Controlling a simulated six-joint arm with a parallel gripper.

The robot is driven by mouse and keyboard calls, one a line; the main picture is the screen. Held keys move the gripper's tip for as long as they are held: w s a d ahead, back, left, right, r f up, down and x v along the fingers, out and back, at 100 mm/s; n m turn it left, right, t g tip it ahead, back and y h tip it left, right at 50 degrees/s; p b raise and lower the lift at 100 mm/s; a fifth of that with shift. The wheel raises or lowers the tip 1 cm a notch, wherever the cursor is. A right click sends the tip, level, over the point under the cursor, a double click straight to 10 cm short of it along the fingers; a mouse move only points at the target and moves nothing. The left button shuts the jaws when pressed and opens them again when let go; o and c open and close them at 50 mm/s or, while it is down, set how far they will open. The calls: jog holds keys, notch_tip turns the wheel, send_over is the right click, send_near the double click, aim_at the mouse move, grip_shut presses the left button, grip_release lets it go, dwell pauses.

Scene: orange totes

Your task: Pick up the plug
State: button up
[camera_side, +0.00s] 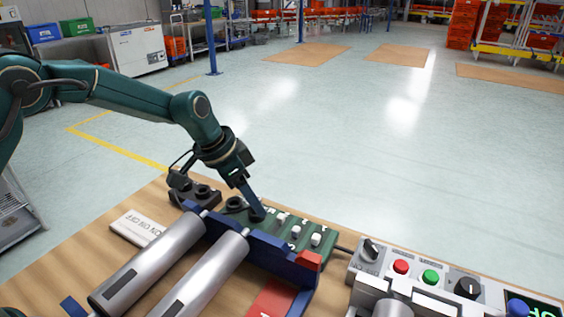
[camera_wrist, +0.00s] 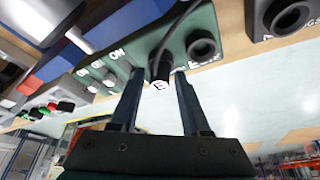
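The black plug (camera_wrist: 160,66) with its dark cable stands at the green socket box (camera_wrist: 215,18) in the wrist view. My gripper (camera_wrist: 158,73) points at it, with one finger on each side of the plug and a gap visible around it. The gripper is open. In the side view my gripper (camera_side: 256,208) reaches down to the green box (camera_side: 285,228), next to its white switches. The plug is small and dark there and partly hidden by the fingers. I cannot tell how deep it sits in a socket.
Two silver cylinders (camera_side: 150,262) lie in a blue rack (camera_side: 262,252) in front of the green box. A dark socket box (camera_side: 190,192) stands to the left. A grey control panel (camera_side: 440,278) with buttons is at the right. Behind the table is open floor.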

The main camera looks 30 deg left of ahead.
grip_shut()
jog(key=shift+r, duration=0.5)
jog(key=r, duration=0.2)
jog(key=a+r, duration=0.1)
jog(key=shift+r, duration=0.4)
jog(key=s+a+r, duration=0.3)
jog(key=a+r, duration=0.3)
jog(key=a, duration=0.4)
jog(key=shift+a, duration=0.15)
